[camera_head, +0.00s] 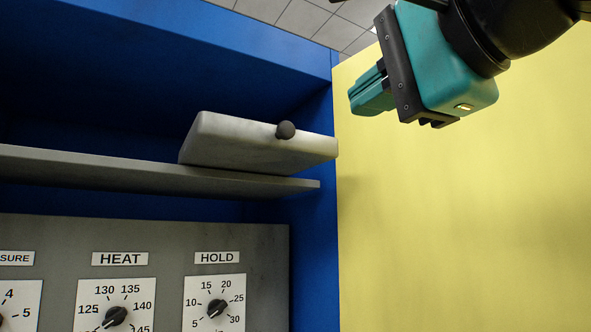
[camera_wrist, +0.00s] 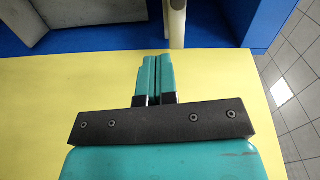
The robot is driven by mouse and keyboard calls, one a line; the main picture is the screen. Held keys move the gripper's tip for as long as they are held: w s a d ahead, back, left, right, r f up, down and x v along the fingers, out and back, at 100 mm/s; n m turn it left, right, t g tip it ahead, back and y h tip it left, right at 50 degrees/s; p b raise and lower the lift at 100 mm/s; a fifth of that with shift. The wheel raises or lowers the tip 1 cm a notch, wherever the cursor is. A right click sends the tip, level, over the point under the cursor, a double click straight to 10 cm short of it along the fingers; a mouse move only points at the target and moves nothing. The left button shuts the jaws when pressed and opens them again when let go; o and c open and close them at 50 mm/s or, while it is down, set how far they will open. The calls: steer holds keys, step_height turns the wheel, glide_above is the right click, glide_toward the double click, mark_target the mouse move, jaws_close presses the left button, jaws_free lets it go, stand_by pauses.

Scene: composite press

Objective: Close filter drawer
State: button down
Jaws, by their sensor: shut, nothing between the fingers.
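A pale grey box with a dark round knob on its front, which I take to be the filter drawer (camera_head: 240,146), sits at the right end of a grey shelf in the head view. Its knob (camera_head: 285,130) faces out and its front reaches the blue cabinet's right edge. I cannot tell how far it stands out. My teal gripper (camera_head: 368,95) is shut and empty, above and to the right of the drawer and apart from it, in front of the yellow panel. In the wrist view the shut fingers (camera_wrist: 153,78) point toward the blue cabinet.
The grey shelf (camera_head: 90,168) runs left under the drawer. Below it is a grey panel with HEAT (camera_head: 115,317) and HOLD (camera_head: 217,308) dials. A yellow panel (camera_head: 460,220) fills the right side. In the wrist view, a pale upright bar (camera_wrist: 175,22) stands ahead of the fingers; tiled floor (camera_wrist: 295,80) is at right.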

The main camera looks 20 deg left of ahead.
mark_target(289, 129)
steer(key=r+p, duration=0.1)
steer(key=p, duration=0.2)
steer(key=a+r+p, duration=0.1)
steer(key=p, duration=0.3)
steer(key=a+r+m+p, duration=0.1)
steer(key=p, duration=0.2)
steer(key=shift+w+t+y, duration=0.3)
steer(key=shift+w, duration=0.05)
steer(key=shift+p, duration=0.85)
steer(key=p+x, duration=0.1)
steer(key=x, duration=0.2)
steer(key=p+x, duration=0.2)
steer(key=x, duration=0.1)
steer(key=p+x, duration=0.1)
steer(key=x, duration=0.3)
steer(key=shift+f, duration=0.3)
steer(key=shift+w+a+f+p, duration=0.2)
steer(key=shift+w+a+p, duration=0.25)
steer(key=shift+a+p, duration=0.15)
steer(key=shift+w, duration=0.15)
